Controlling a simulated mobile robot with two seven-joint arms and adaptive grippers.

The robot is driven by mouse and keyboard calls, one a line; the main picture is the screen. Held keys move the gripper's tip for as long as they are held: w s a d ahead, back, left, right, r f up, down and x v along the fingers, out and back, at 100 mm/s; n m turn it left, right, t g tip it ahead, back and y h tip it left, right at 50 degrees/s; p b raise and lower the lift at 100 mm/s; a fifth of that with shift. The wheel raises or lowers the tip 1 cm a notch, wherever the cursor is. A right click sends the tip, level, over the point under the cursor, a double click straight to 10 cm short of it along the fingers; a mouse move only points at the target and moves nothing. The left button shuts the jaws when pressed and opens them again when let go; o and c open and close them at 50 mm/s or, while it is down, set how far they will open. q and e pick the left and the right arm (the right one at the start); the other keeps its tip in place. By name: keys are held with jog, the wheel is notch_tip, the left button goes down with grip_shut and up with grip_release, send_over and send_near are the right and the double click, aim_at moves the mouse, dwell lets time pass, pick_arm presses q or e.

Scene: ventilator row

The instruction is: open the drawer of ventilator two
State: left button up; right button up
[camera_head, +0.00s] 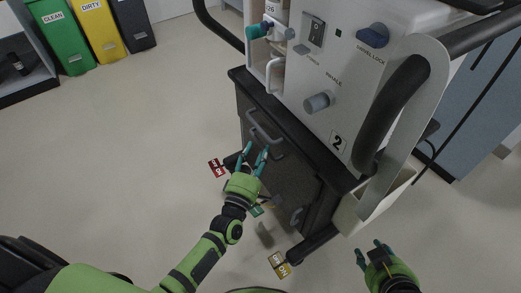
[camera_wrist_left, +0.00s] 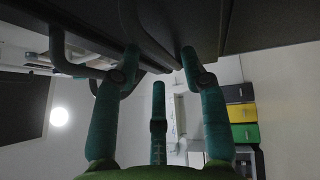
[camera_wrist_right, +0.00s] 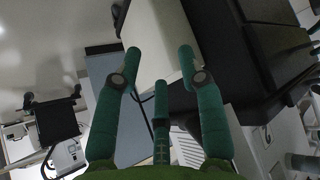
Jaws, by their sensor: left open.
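Ventilator two (camera_head: 338,143), marked with a "2", stands on a dark cart at the right of centre in the head view. A grey bar handle (camera_head: 262,133) is on the cart's upper front, and a lower handle (camera_head: 297,215) shows further down. The upper drawer looks shut. My left gripper (camera_head: 254,153) is open just below the upper handle, close to the dark front. In the left wrist view its fingertips (camera_wrist_left: 160,55) are apart near a dark curved edge; contact cannot be told. My right gripper (camera_head: 374,252) is open and empty, near the cart's white side bin.
Red (camera_head: 216,167) and yellow (camera_head: 279,264) tags show low around the cart. The white side bin (camera_head: 372,207) and thick black push handle (camera_head: 390,110) are at the cart's right. Green (camera_head: 59,37) and yellow (camera_head: 97,28) bins stand far back left. The left floor is clear.

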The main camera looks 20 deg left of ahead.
pick_arm(q)
jog(key=shift+w+d+r, duration=0.1)
jog(key=shift+w+r, duration=0.05)
jog(key=shift+w, duration=1)
pick_arm(e)
jog(key=shift+w+a+r+t, duration=0.25)
jog(key=shift+w+r+t, duration=0.15)
jog(key=shift+w+r, duration=0.1)
jog(key=shift+w+a+r+t, duration=0.2)
jog(key=shift+w+r+t, duration=0.15)
jog(key=shift+w+t, duration=0.1)
pick_arm(q)
grip_shut()
jog(key=shift+s, duration=0.1)
